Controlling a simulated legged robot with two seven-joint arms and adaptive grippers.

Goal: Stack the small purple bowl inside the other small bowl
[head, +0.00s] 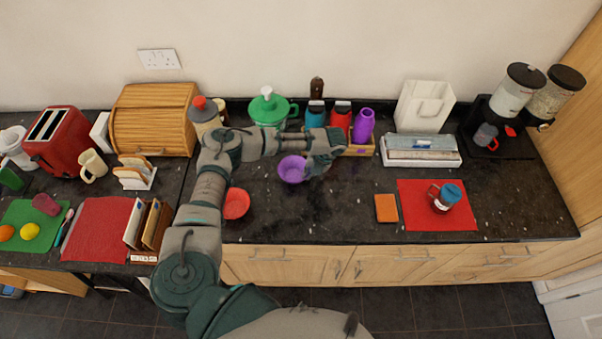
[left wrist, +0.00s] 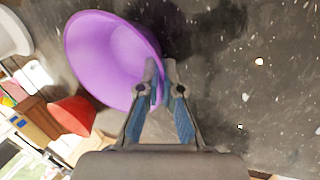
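The small purple bowl (head: 291,170) is near the middle of the counter in the head view and large in the left wrist view (left wrist: 105,55). My left gripper (head: 318,170) is at the bowl's right side. In the left wrist view its fingers (left wrist: 161,72) are close together with the bowl's rim between them, one finger inside and one outside. I cannot tell whether the bowl is off the counter. The small red bowl (head: 236,204) is nearer the counter's front edge, to the left, partly hidden by my left arm. It also shows in the left wrist view (left wrist: 73,115). My right gripper is not in view.
Behind the purple bowl stand a green kettle-like pot (head: 268,107) and a wooden holder (head: 360,149) with bottles. An orange block (head: 386,208) and a red mat (head: 414,217) lie to the right. The counter between the bowl and this block is clear.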

